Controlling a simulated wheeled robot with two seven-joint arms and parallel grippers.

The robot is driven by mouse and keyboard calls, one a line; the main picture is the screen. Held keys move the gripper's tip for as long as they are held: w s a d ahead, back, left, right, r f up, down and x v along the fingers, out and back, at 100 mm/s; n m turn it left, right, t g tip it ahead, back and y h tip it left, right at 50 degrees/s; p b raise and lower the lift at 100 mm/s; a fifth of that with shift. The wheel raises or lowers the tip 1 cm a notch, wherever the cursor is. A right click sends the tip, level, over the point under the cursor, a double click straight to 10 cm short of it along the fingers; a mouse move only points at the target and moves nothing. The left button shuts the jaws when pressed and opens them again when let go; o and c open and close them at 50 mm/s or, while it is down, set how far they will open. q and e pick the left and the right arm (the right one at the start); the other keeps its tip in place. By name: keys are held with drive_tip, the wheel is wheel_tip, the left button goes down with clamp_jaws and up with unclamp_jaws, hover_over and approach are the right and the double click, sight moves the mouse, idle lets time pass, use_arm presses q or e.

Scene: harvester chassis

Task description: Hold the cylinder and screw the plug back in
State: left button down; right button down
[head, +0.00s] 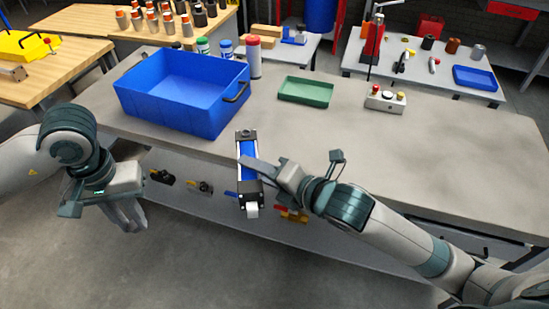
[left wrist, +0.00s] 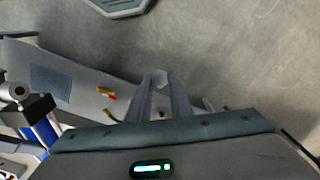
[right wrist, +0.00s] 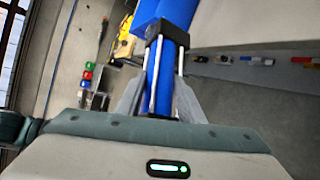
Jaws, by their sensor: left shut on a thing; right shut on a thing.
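The cylinder (head: 248,180) has a blue body with black end caps and a light rod end at its lower end. My right gripper (head: 252,170) is shut on its body and holds it at the front edge of the workbench. In the right wrist view the cylinder (right wrist: 163,90) lies between the fingers. My left gripper (head: 138,220) is to the left of the cylinder and apart from it, over the floor. In the left wrist view its fingertips are shut on a small light-grey plug (left wrist: 160,78). The cylinder's end (left wrist: 40,110) shows at the left there.
The grey workbench (head: 430,145) bears a blue bin (head: 180,105), a green tray (head: 306,91) and a button box (head: 385,98). Bottles (head: 253,57) stand behind the bin. A lower shelf (head: 190,205) under the bench holds small parts. The bench's right side is clear.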

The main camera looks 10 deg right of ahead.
drive_tip(key=shift+s+a+n+y, duration=0.1)
drive_tip(key=shift+a+n+y, duration=0.35)
drive_tip(key=shift+a, duration=0.4)
drive_tip(key=shift+f+g, duration=0.2)
drive_tip(key=shift+g, duration=0.1)
drive_tip(key=shift+r, duration=0.2)
use_arm(q)
wheel_tip(320, 180, up, 12)
drive_tip(key=n, duration=0.3)
hover_over(236, 137)
drive_tip(key=shift+w+r, duration=0.15)
drive_tip(key=shift+w, duration=0.1)
drive_tip(key=shift+f, duration=2.05)
drive_tip(key=shift+s, duration=0.15)
